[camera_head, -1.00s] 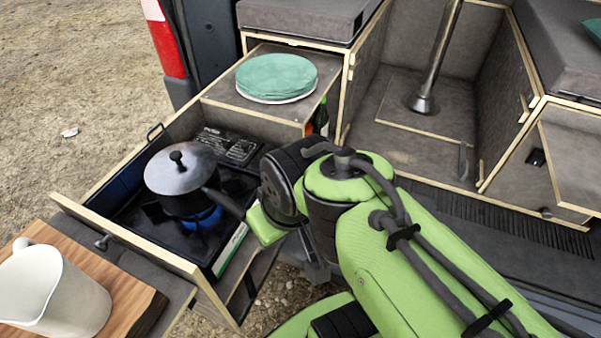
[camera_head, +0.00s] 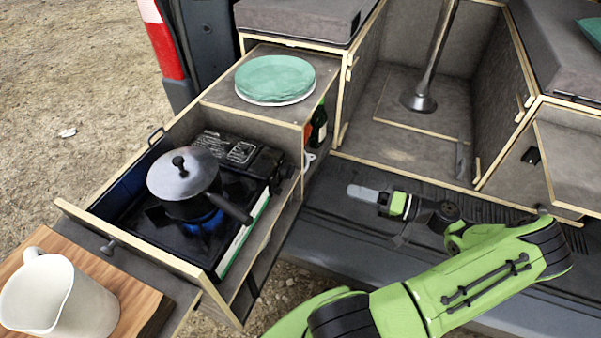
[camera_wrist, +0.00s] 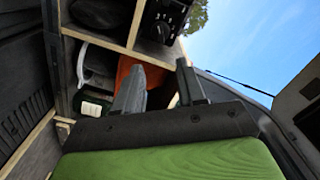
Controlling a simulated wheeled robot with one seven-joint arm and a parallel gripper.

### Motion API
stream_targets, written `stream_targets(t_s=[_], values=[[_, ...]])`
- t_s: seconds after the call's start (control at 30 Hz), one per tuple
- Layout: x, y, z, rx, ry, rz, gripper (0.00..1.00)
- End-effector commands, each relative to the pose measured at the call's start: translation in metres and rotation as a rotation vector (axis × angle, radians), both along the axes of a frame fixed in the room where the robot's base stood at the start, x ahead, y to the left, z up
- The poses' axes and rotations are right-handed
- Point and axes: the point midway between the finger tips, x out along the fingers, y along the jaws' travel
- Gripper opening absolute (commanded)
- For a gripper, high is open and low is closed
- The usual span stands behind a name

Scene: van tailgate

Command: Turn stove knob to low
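The black camping stove (camera_head: 150,225) sits in the pulled-out drawer, with a blue flame under a lidded dark pot (camera_head: 183,175). The stove's black control panel shows at the top of the wrist view, with a dark knob (camera_wrist: 162,29) and white markings around it. The knob's exact setting is too small to read. My gripper (camera_head: 352,191) is to the right of the drawer, over the dark van sill, apart from the stove. In the wrist view my gripper (camera_wrist: 160,82) has its two fingers spread with nothing held between them.
A cubby under the plate shelf holds a dark bottle (camera_head: 319,126) and an orange item (camera_wrist: 152,74). Green plates (camera_head: 276,75) lie on the shelf above. A white jug (camera_head: 62,300) stands on a wooden board (camera_head: 148,300). The pot's handle (camera_head: 237,209) points towards the drawer's right side.

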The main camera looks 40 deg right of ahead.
Motion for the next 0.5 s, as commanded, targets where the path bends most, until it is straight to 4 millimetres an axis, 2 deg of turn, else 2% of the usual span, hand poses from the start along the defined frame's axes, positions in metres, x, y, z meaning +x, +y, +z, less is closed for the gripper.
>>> stream_targets(t_s=[0.07, 0.17, 0.5], values=[[-0.001, -0.003, 0.001, 0.005, -0.027, -0.023, 0.39], [0.010, 0.003, 0.000, 0.005, -0.029, -0.019, 0.39], [0.082, 0.047, -0.001, 0.008, -0.023, -0.016, 0.39]])
